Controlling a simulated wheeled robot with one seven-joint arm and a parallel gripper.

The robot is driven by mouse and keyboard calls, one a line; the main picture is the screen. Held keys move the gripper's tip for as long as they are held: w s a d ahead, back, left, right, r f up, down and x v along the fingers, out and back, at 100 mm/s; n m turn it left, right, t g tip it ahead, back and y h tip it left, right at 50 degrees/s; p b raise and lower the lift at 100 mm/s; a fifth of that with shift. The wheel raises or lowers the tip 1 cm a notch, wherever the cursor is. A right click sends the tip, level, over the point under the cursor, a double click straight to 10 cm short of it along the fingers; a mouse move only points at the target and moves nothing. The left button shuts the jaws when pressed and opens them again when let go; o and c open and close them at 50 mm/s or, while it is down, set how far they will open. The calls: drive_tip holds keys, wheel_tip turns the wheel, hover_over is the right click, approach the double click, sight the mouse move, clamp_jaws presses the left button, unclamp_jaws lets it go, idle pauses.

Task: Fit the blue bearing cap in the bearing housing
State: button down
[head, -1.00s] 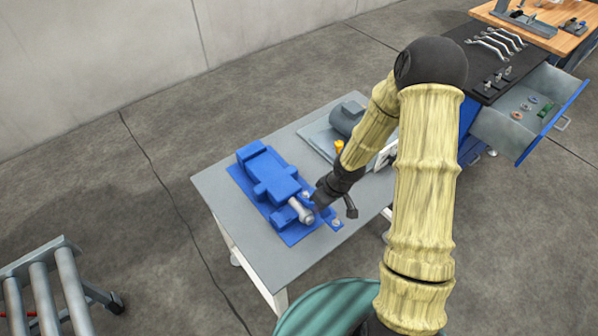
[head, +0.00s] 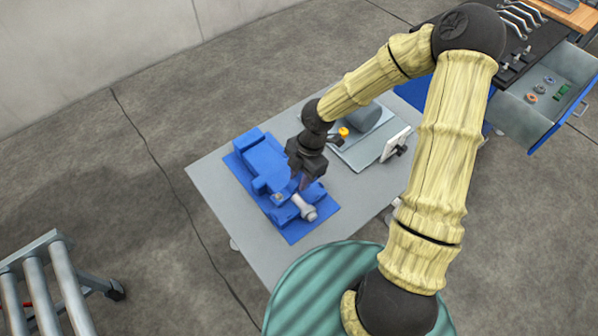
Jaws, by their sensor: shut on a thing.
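The blue machine (head: 258,160) sits on its blue base plate on the grey table. The bearing housing (head: 285,214) is at its near end, where a bare grey shaft (head: 307,209) sticks out toward the table's front. My gripper (head: 304,182) points down just above the shaft and housing. It is shut on a small blue piece, apparently the bearing cap (head: 314,191), mostly hidden by the fingers and merging with the blue behind. I cannot tell whether the cap touches the housing.
A small yellow part (head: 344,132) is close behind my wrist. An open drawer (head: 545,95) and a roller conveyor (head: 50,285) are apart from the table.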

drive_tip(key=shift+s, duration=0.15)
drive_tip(key=b, duration=0.5)
hover_over(298, 200)
drive_tip(key=f, duration=0.5)
drive_tip(key=shift+w+d, duration=0.25)
drive_tip(key=shift+w, duration=0.05)
drive_tip(key=shift+d+f+b, duration=0.15)
drive_tip(key=shift+f+b, duration=0.45)
drive_tip(key=shift+b, duration=0.2)
drive_tip(key=shift+f+b, duration=0.45)
drive_tip(key=shift+b, duration=0.05)
drive_tip(key=shift+s+r, duration=0.1)
drive_tip(key=shift+s, duration=0.1)
drive_tip(key=shift+w+p, duration=0.1)
drive_tip(key=shift+p, duration=0.3)
drive_tip(key=shift+f, duration=0.55)
idle(0.6)
drive_tip(key=c, duration=1.1)
unclamp_jaws()
